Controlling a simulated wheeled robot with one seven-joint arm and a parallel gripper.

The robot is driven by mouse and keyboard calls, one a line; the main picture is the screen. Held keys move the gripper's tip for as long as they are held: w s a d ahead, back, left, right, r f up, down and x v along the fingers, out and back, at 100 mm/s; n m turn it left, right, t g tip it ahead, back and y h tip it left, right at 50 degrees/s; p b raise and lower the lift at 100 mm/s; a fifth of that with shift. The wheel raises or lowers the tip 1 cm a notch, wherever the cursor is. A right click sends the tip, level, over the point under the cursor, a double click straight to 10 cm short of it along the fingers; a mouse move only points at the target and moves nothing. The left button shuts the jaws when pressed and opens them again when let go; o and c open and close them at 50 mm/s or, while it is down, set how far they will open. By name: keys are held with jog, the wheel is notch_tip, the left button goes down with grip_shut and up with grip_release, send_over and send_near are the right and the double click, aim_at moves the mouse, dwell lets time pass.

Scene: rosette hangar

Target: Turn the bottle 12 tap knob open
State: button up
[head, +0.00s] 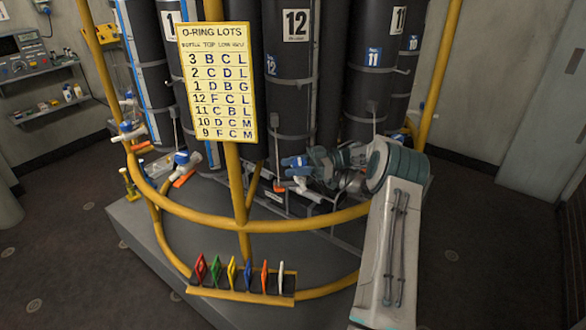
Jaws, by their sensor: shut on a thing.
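Bottle 12 (292,85) is a tall black cylinder in the middle of the rack, with a white "12" label and a smaller blue one. Its tap (299,184) is a pale fitting low in front of it. The blue tap knob (291,162) shows at the left end of my gripper (305,163). My gripper reaches in from the right and is shut on the knob. The fingers hide part of the knob, so its exact turn is hard to tell.
A yellow rail (205,222) curves in front of the bottles. A yellow O-ring chart (217,85) hangs on a post left of bottle 12. Bottle 11 (372,75) stands to the right. Several coloured tags (249,273) stand in a low front rack. Another blue-knobbed tap (182,158) is at left.

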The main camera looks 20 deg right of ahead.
jog(key=shift+r+n+g, duration=0.1)
jog(key=shift+n+g, duration=0.5)
jog(key=shift+g, duration=0.4)
jog(key=o, duration=1)
jog(key=shift+d, duration=0.1)
jog(key=shift+d+b, duration=0.85)
jog(key=shift+d, duration=2.85)
